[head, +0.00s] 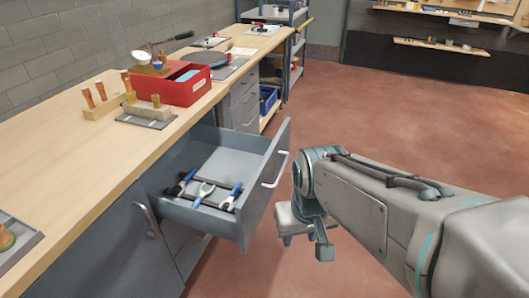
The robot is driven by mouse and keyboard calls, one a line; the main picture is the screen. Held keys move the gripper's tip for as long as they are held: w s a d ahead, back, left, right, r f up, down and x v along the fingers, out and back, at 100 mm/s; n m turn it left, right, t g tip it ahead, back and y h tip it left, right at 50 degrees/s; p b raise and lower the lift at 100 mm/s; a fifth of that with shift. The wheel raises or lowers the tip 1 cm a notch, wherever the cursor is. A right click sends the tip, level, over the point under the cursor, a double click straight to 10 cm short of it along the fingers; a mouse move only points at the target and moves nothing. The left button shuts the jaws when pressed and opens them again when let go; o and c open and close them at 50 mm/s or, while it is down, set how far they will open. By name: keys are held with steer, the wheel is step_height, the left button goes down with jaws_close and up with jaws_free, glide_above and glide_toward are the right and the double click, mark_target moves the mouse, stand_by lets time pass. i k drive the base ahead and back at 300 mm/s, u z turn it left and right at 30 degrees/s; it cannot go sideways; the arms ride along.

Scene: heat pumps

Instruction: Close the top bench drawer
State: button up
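The top bench drawer (256,200) is pulled out from the grey bench below the wooden top. Several blue-handled tools (205,192) lie inside it near its near side. Its front carries a light bar handle (275,170) facing right. My gripper (302,243) is to the right of the drawer front, lower in the picture and pointing down. A gap shows between it and the handle, and it appears to hold nothing. Two finger parts show apart, at its lower left and lower right.
The wooden bench top (62,150) runs along the left, with a red box (185,84) and a wooden holder (101,108) on it. A cabinet door handle (147,220) sticks out near the drawer. A shelf rack (297,50) stands behind. The red floor at right is clear.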

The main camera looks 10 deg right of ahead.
mark_target(223, 158)
steer(key=i, duration=0.45)
steer(key=z, duration=1.65)
steer(key=k, duration=0.5)
steer(key=u, duration=0.65)
